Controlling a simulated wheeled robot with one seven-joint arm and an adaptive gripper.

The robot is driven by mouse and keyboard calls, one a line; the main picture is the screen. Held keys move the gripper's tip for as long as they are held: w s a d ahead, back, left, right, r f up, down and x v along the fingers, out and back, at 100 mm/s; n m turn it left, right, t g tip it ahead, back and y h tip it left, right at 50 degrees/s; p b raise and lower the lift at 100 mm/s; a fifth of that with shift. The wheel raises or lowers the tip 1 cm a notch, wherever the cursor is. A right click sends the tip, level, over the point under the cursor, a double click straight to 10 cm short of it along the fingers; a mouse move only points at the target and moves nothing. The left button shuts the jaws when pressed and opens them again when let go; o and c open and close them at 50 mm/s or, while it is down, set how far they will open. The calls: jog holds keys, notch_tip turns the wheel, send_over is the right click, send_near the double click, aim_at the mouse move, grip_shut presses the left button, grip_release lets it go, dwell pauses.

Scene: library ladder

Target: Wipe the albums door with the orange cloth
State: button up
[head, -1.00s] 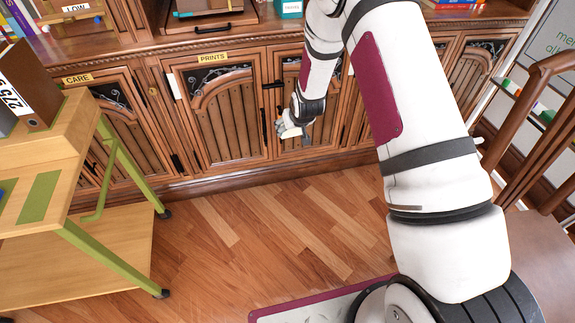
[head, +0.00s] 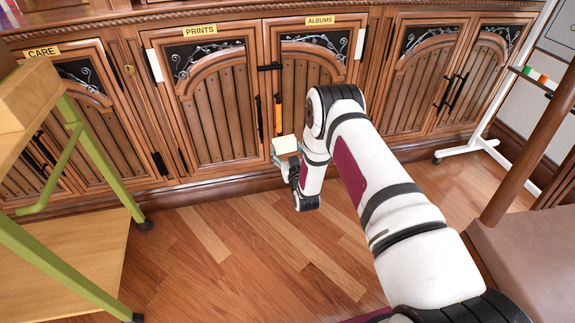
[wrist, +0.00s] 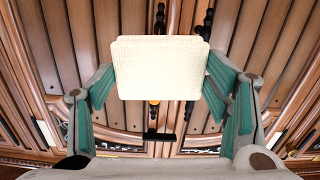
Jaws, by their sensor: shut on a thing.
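My gripper (head: 287,158) is in front of the lower part of the albums door. It is shut on a cream, textured pad or cloth (wrist: 160,68), whose broad face fills the space between the fingers in the wrist view. The held piece (head: 285,144) looks pale, not orange, in the head view too. The albums door (head: 318,80) is a shut wooden door with an arched panel and a yellow label (head: 321,20). A narrow orange thing (head: 278,115) stands upright by its handle, partly hidden in the wrist view (wrist: 155,104). Contact between pad and door cannot be told.
The prints door (head: 215,105) is left of the albums door, with a black latch (head: 270,67) at their seam. A green-framed wooden cart (head: 105,180) stands left. Floor (head: 230,245) between is clear.

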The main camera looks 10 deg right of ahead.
jog(key=shift+s+f+t+b, duration=0.3)
jog(key=shift+f+b, duration=0.1)
jog(key=shift+f, duration=0.4)
jog(key=shift+w+b, duration=0.95)
jog(key=shift+w, duration=2)
jog(key=shift+w, duration=1.05)
jog(key=shift+w+r+p, duration=0.1)
jog(key=shift+r+p, duration=1.25)
jog(key=shift+r, duration=2.1)
jog(key=shift+r+p, duration=0.6)
jog(key=shift+r, duration=0.9)
jog(key=shift+r+p, duration=0.45)
jog(key=shift+r, duration=1.1)
jog(key=shift+f+b, duration=0.1)
jog(key=shift+b, duration=0.25)
